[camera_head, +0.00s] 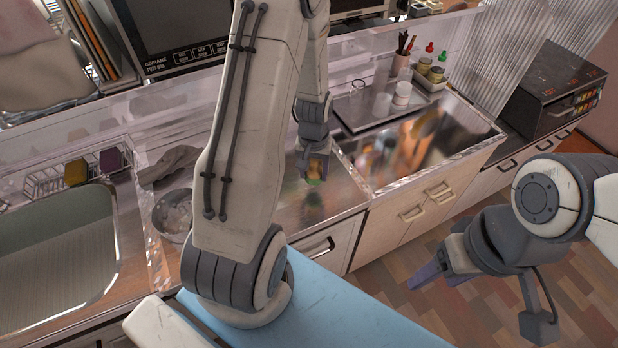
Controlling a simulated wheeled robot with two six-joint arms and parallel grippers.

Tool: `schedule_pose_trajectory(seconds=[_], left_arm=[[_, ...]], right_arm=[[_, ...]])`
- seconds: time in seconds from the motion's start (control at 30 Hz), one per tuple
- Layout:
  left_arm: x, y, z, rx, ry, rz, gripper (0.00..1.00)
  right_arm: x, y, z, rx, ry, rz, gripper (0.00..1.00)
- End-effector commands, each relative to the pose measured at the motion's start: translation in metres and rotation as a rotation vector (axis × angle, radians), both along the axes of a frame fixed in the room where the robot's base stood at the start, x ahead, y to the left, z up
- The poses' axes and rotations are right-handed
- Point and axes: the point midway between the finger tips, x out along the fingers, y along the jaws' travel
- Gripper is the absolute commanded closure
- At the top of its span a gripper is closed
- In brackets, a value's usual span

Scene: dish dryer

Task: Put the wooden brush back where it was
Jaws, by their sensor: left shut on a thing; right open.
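My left gripper (316,168) reaches down over the metal counter between the two basins. It is shut on a small tan and green thing (314,181), which looks like the wooden brush. Most of it is hidden by the fingers, and I cannot tell whether it touches the counter. My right gripper (436,276) is open and empty, out over the floor at the lower right, away from the counter.
A sink (60,255) is at the left, below a wire rack (45,184) holding a yellow and a purple block. A bowl (174,214) and grey cloth (168,165) lie beside it. A reflective basin (395,150), jars (430,72) and a dark toaster oven (553,92) are to the right.

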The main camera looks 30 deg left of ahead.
Motion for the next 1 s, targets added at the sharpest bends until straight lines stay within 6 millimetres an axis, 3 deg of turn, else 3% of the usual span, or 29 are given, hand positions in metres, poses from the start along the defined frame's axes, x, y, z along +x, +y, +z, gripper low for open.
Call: schedule_pose_trajectory(seconds=[0.13, 0.47, 0.87, 0.9, 0.97, 1.0], left_arm=[[-0.001, 0.012, -0.008, 0.000, 0.000, 0.000, 1.00], [-0.001, 0.012, -0.045, -0.001, 0.002, -0.002, 1.00], [0.000, 0.012, -0.052, 0.000, -0.001, -0.003, 1.00], [0.000, 0.012, -0.052, 0.000, -0.001, -0.003, 0.37], [0.000, 0.012, -0.051, 0.000, -0.001, -0.003, 0.14], [0.000, 0.012, -0.051, 0.000, -0.001, -0.003, 0.10]], right_arm=[[0.000, 0.000, 0.003, 0.000, 0.000, 0.000, 0.38], [0.000, 0.000, 0.010, 0.000, 0.000, 0.000, 0.38], [0.000, 0.000, 0.006, 0.000, 0.000, 0.000, 0.38], [0.000, 0.000, 0.006, 0.000, 0.000, 0.000, 0.38], [0.000, 0.000, 0.007, 0.000, 0.000, 0.000, 0.38], [0.000, 0.000, 0.007, 0.000, 0.000, 0.000, 0.38]])
